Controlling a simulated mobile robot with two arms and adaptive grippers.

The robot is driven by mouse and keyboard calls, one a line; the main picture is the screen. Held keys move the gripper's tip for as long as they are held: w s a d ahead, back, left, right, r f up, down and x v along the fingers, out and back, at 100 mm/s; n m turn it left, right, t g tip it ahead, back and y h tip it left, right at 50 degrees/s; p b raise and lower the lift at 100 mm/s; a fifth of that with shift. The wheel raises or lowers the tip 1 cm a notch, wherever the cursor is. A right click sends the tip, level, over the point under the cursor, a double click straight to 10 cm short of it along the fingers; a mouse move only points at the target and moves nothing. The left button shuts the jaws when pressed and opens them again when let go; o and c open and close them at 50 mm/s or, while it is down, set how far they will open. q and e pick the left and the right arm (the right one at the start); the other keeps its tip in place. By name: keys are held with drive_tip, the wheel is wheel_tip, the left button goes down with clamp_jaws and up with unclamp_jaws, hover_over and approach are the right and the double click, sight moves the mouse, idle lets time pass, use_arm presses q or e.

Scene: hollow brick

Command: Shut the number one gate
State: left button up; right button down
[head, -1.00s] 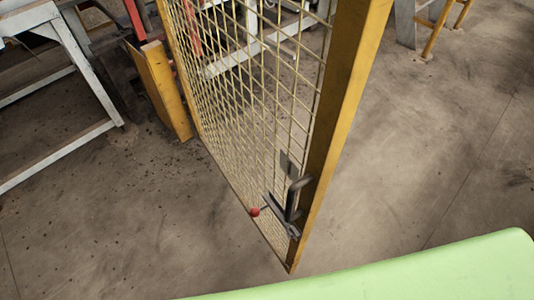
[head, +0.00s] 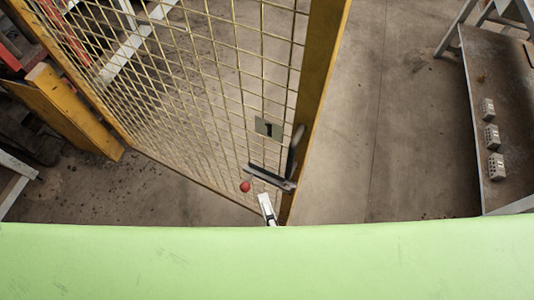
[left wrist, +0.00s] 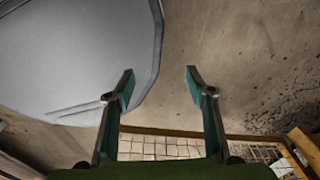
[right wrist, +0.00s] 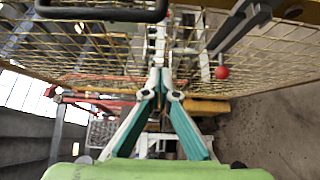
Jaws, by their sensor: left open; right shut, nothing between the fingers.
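The gate (head: 313,110) has a yellow frame and wire mesh; it stands open at an angle, its free edge towards me. A small plate (head: 268,128) hangs on the mesh, its marking too small to read. Near the free edge are a dark handle (head: 292,150) and a latch bar with a red knob (head: 245,186); the knob also shows in the right wrist view (right wrist: 222,73). My right gripper (head: 265,198) is shut and empty, just below the latch; I cannot tell whether it touches the gate. My left gripper (left wrist: 160,82) is open and empty over the floor, outside the head view.
A yellow post (head: 70,115) stands at the left. A metal table (head: 480,80) with several small perforated blocks (head: 491,137) stands at the right. The floor (head: 370,130) between gate and table is clear. A grey rounded surface (left wrist: 75,50) lies left of my left gripper.

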drive_tip(key=w, duration=0.1)
drive_tip(key=p, duration=0.2)
approach(257, 142)
drive_tip(key=w+a, duration=0.2)
drive_tip(key=a, duration=0.2)
drive_tip(key=w, duration=0.1)
drive_tip(key=w+d, duration=0.1)
drive_tip(key=w, duration=0.1)
drive_tip(key=shift+d, duration=0.3)
use_arm(q)
drive_tip(key=shift+s+r, duration=0.25)
drive_tip(key=shift+r, duration=0.95)
use_arm(e)
drive_tip(key=shift+w+d+f, duration=0.15)
drive_tip(key=shift+w+d, duration=0.1)
drive_tip(key=shift+w, duration=0.1)
